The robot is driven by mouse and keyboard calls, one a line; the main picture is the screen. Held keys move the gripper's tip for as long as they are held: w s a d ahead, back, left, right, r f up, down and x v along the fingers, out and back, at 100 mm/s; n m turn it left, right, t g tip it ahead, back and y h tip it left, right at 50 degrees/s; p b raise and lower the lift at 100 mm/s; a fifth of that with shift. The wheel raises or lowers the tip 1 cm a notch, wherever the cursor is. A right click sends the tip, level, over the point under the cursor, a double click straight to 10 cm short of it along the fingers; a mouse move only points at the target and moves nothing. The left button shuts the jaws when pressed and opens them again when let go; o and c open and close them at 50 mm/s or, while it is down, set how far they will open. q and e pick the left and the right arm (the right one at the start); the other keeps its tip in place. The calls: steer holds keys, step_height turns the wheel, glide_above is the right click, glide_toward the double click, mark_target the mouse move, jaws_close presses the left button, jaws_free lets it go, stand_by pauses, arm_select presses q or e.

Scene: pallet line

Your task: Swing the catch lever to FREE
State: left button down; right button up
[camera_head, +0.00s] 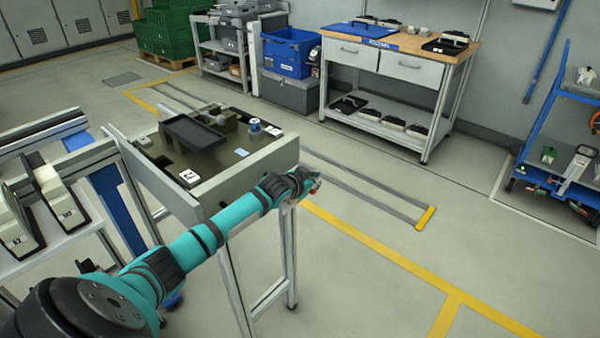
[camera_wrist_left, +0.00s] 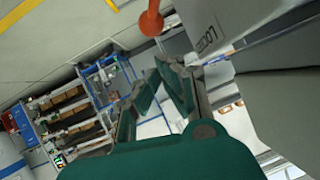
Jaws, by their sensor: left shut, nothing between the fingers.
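An orange-red knob on a short stem (camera_wrist_left: 151,22), which looks like the catch lever, shows at the top of the left wrist view. It sits beside a pale box-like body with dark printed characters (camera_wrist_left: 206,40). My left gripper (camera_wrist_left: 163,72) is shut and empty, its teal fingers just below the knob in that view and apart from it in the picture. In the head view my left gripper (camera_head: 313,183) is at the right front corner of the grey tray-topped stand (camera_head: 245,178), with a small reddish bit by its tip. No FREE marking is readable. My right gripper is not in view.
A black tray (camera_head: 192,133) and small parts lie on the stand. A workbench (camera_head: 462,56) and blue bin (camera_head: 290,55) stand at the back. A blue cart (camera_head: 540,165) is at the right. The floor right of the stand is clear.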

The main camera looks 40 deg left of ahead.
arm_select(q)
steer(key=w+r+v, duration=0.1)
steer(key=r+v, duration=0.1)
steer(key=v, duration=0.9)
steer(key=shift+f, duration=0.1)
